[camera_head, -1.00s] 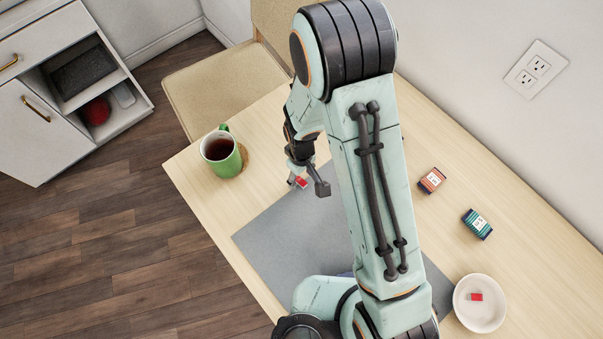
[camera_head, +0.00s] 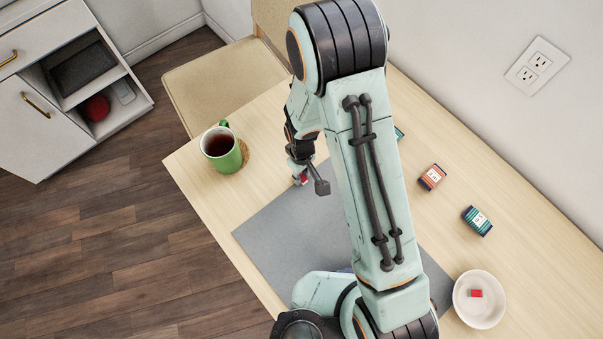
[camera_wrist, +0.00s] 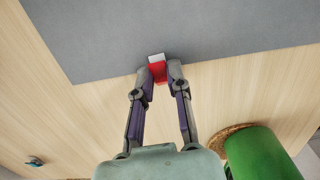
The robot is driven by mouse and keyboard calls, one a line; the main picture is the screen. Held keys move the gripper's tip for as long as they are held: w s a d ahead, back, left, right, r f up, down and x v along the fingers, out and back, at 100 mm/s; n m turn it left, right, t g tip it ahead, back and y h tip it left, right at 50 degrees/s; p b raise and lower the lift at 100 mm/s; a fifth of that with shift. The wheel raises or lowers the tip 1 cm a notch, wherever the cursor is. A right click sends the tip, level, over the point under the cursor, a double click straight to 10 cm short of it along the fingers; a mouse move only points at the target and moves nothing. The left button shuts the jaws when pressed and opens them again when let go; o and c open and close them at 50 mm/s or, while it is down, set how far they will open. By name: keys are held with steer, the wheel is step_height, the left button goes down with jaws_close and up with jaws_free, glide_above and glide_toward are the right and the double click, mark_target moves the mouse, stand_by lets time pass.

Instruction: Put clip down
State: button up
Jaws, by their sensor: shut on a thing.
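A small red clip with a pale end (camera_wrist: 158,70) is between the fingertips of my gripper (camera_wrist: 159,79) in the wrist view. My gripper is shut on it, near the edge of the grey mat (camera_wrist: 90,35). In the head view my gripper (camera_head: 308,182) is at the mat's far left edge, with the clip (camera_head: 300,179) partly showing. I cannot tell whether the clip touches the surface. Another red clip (camera_head: 476,293) lies in the white bowl (camera_head: 463,314) at the lower right.
A green mug (camera_head: 228,162) of dark liquid stands on a woven coaster (camera_head: 244,152) left of my gripper; the mug (camera_wrist: 258,155) is also close in the wrist view. Two small boxes, orange (camera_head: 432,177) and teal (camera_head: 477,222), lie to the right. The mat's visible surface is bare.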

step_height(320, 180, up, 10)
steer(key=w+d+m, duration=0.1)
steer(key=d+m, duration=0.2)
steer(key=d, duration=1)
steer(key=m, duration=1.5)
glide_above(482, 295)
steer(key=shift+m, duration=0.3)
step_height(482, 295, down, 8)
steer(key=shift+r, duration=0.15)
steer(key=shift+a, duration=0.1)
